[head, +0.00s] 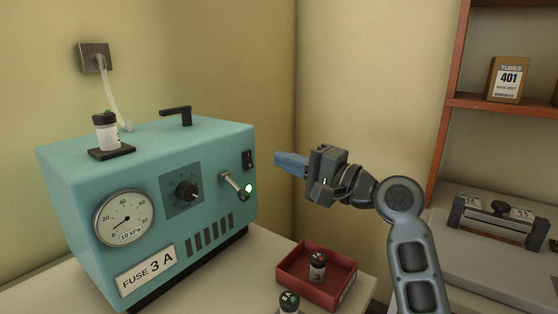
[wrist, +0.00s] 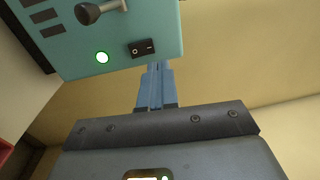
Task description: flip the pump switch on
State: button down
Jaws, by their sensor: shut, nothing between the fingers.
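The pump is a teal box (head: 110,160) on the bench at left in the head view; its front also shows in the wrist view (wrist: 155,25). A small black rocker switch (head: 248,160) sits high at the right end of its front. In the wrist view the rocker (wrist: 142,48) carries O and I marks; which side is pressed I cannot tell. A green lamp (head: 248,189) glows below it, beside a metal lever (head: 235,184). My gripper (head: 277,158) is shut and empty, its blue fingers pointing toward the rocker, apparently a little short of the pump.
A capped vial (head: 106,132) stands on top. A red tray (head: 316,272) with a vial sits on the bench below my gripper. A shelf stands at right.

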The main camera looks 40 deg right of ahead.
jog(key=v, duration=0.7)
jog(key=shift+r, duration=0.7)
